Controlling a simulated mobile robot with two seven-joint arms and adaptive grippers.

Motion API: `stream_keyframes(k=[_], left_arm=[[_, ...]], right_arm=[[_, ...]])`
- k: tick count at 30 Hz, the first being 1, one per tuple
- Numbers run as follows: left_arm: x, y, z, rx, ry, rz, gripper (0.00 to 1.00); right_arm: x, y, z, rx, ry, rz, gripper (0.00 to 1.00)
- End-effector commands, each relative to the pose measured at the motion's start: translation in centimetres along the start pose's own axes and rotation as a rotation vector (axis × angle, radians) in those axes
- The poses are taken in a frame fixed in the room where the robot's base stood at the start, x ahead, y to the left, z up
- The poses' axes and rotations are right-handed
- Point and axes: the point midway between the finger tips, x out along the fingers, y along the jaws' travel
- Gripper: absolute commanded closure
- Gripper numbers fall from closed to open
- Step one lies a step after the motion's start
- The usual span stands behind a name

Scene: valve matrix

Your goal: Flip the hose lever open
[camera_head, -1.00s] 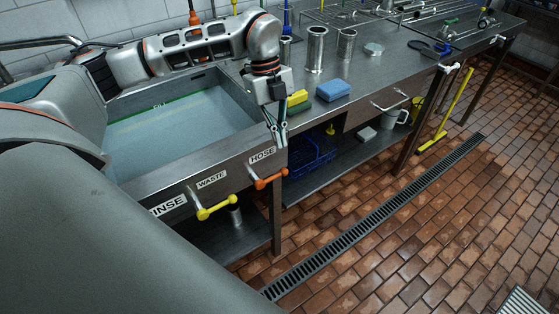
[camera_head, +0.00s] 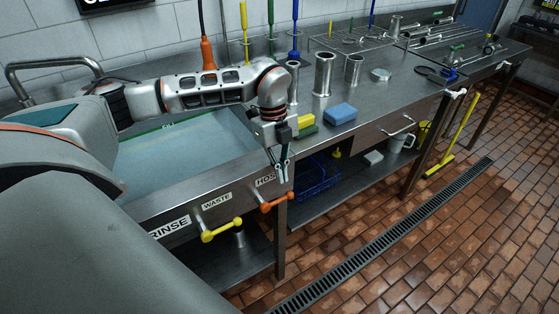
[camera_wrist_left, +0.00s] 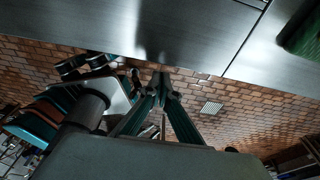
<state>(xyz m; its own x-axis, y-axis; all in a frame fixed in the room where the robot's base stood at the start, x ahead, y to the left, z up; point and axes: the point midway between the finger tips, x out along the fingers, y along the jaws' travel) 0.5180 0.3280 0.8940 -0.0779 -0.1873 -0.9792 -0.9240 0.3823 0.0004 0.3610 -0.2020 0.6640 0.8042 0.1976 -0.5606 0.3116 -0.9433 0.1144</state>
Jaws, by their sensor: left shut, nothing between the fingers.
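The orange hose lever (camera_head: 278,202) sticks out from the sink front under the HOSE label (camera_head: 265,181), with its handle lying roughly level. My left gripper (camera_head: 283,178) is shut and empty, pointing down just above the lever at the front edge of the sink. In the head view its fingers partly cover the label. A small gap seems to show between the fingertips and the lever, but contact cannot be judged. In the left wrist view the closed fingertips (camera_wrist_left: 162,82) show beside the steel edge; I cannot make out the lever there. My right gripper is not in view.
A yellow lever (camera_head: 221,230) sits left of the orange one, under the WASTE label (camera_head: 217,200). A blue sponge (camera_head: 340,114) and steel cylinders (camera_head: 324,73) stand on the counter. A blue basket (camera_head: 317,178) is on the lower shelf. The tiled floor in front is clear.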

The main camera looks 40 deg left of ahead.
Motion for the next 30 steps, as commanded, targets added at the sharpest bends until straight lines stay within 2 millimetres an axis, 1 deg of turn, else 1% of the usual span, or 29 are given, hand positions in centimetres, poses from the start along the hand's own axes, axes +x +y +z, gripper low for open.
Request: stream_keyframes(k=[1, 4, 9, 12, 17, 27, 30], left_arm=[[1.2, 0.1, -0.1, 0.001, 0.003, 0.004, 1.0], [3.0, 0.1, -0.1, 0.0, 0.003, 0.003, 1.0], [5.3, 0.1, 0.9, -0.002, 0.001, 0.002, 1.0], [6.1, 0.0, 1.2, -0.001, 0.001, 0.002, 1.0], [6.7, 0.0, 1.5, 0.001, 0.001, 0.0, 1.0], [6.8, -0.1, 1.5, 0.001, 0.001, 0.0, 1.0], [7.3, -0.4, 1.6, 0.0, 0.001, 0.001, 1.0]], right_arm=[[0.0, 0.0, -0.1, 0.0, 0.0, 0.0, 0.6], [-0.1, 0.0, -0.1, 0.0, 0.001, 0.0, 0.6], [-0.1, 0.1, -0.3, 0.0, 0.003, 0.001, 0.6], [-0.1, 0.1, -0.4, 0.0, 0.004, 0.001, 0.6], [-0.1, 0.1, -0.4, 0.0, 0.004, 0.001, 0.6], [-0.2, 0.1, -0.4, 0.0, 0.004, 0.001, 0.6], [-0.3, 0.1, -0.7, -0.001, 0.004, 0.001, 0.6]])
